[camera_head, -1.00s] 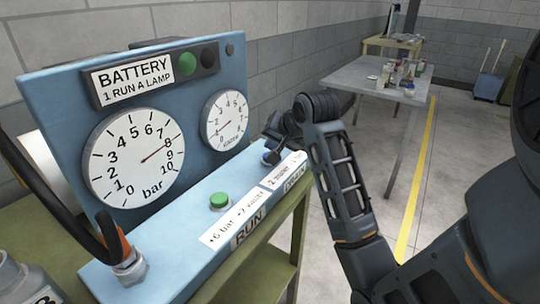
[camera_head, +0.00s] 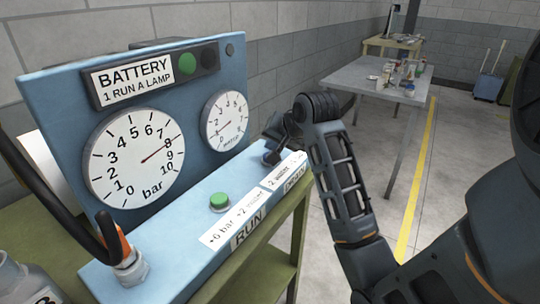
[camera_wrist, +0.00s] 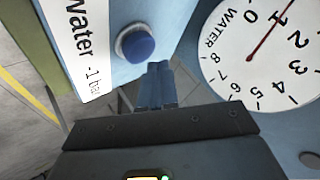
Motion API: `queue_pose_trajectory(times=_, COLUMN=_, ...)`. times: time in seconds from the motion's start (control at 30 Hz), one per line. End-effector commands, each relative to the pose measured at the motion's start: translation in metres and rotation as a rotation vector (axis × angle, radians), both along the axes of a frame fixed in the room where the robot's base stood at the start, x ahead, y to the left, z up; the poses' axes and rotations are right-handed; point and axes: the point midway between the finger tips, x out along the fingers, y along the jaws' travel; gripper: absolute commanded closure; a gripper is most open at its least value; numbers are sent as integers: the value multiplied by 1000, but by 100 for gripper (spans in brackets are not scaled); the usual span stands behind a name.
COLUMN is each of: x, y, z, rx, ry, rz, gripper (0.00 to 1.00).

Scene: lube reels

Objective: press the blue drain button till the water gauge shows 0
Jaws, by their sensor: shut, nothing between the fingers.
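The blue drain button (camera_wrist: 135,44) shows in the wrist view, a round cap on the light blue panel beside a white "water -1 bar" label. My gripper (camera_wrist: 157,70) is shut and empty, its fingertips beside the button in that picture; I cannot tell the gap in depth. In the head view my gripper (camera_head: 272,154) is at the far end of the panel, and it largely hides the button there. The water gauge (camera_wrist: 262,65) has a red needle between 0 and 1, close to 1. It is the smaller dial in the head view (camera_head: 224,121).
A green button (camera_head: 219,201) and labels lie nearer on the panel (camera_head: 180,230). A hose (camera_head: 105,245) enters at the left. A grey table (camera_head: 375,85) stands behind.

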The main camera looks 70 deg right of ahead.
Motion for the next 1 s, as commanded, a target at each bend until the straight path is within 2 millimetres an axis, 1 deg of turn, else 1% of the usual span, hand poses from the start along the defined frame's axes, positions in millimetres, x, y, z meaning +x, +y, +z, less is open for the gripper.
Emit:
queue_pose_trajectory(times=0.47, x=0, y=0, z=0, rx=0, ry=0, rz=0, gripper=100)
queue_pose_trajectory(times=0.8, x=0, y=0, z=-8, rx=1, ry=0, rz=1, gripper=100)
queue_pose_trajectory(times=1.0, x=0, y=0, z=-8, rx=0, ry=0, rz=0, gripper=100)
